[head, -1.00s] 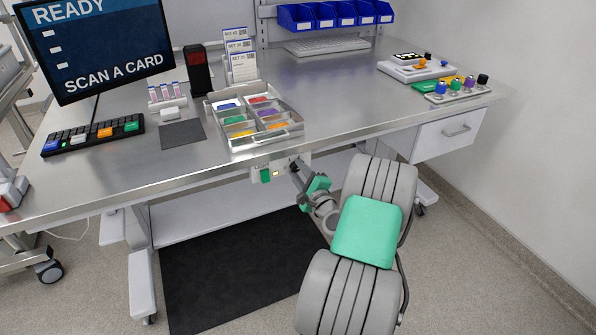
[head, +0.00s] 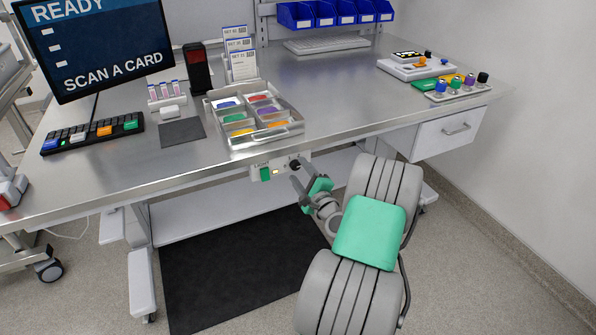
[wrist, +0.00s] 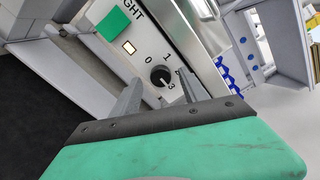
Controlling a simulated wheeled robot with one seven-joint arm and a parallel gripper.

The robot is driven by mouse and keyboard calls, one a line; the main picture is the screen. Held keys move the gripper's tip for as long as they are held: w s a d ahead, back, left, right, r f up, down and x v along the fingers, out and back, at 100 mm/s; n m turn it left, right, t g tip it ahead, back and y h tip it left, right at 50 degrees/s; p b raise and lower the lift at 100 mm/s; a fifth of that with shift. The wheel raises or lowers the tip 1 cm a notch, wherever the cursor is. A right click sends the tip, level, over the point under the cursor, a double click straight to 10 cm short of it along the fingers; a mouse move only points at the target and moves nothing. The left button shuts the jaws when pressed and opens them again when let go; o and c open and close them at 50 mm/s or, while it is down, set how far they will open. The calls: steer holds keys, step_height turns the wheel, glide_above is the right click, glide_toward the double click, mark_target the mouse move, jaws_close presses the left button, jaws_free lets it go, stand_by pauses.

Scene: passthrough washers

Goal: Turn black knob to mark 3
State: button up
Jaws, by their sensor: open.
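The black knob (wrist: 161,76) is on a pale panel under the table's front edge, with marks 0, 1, 2 and 3 around it. In the wrist view its white pointer line points toward the 3 (wrist: 172,86); the 2 is partly hidden by a finger. The knob also shows small in the head view (head: 295,164). My gripper (head: 301,181) is open and empty, just in front of the panel and apart from the knob. In the wrist view its two fingers stand on either side of the knob, with a gap to it.
A green square switch (wrist: 114,27) and a small lit lamp (wrist: 129,47) sit beside the knob on the panel. The steel table (head: 350,105) overhangs it, with a divided tray (head: 236,141) near the edge above. A drawer (head: 447,133) hangs at right. A dark mat (head: 235,270) lies below.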

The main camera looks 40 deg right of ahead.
steer(key=v, duration=0.6)
steer(key=shift+s, duration=0.2)
steer(key=shift+a+r, duration=0.1)
steer(key=w+a+r+n+g+y+p, duration=0.1)
steer(key=w+a+n+g+y+p, duration=0.15)
steer(key=a+n, duration=0.45)
steer(key=w+a+r+n+g+y+p, duration=0.15)
steer(key=a+n+y, duration=0.25)
steer(key=a, duration=0.6)
steer(key=w+a+r+n+g+y+p, duration=0.1)
steer(key=w+a+n+g+y, duration=0.15)
steer(key=a+n, duration=0.45)
steer(key=s+a+r+n+g+h+p, duration=0.2)
steer(key=s+a+r+n+g, duration=0.2)
steer(key=s, duration=0.4)
steer(key=s+a+r+n+g+h+p, duration=0.2)
steer(key=s+a+r, duration=0.4)
steer(key=s, duration=0.3)
steer(key=n+g, duration=0.1)
steer(key=n, duration=0.1)
steer(key=shift+n+g, duration=0.35)
steer(key=shift+n, duration=0.05)
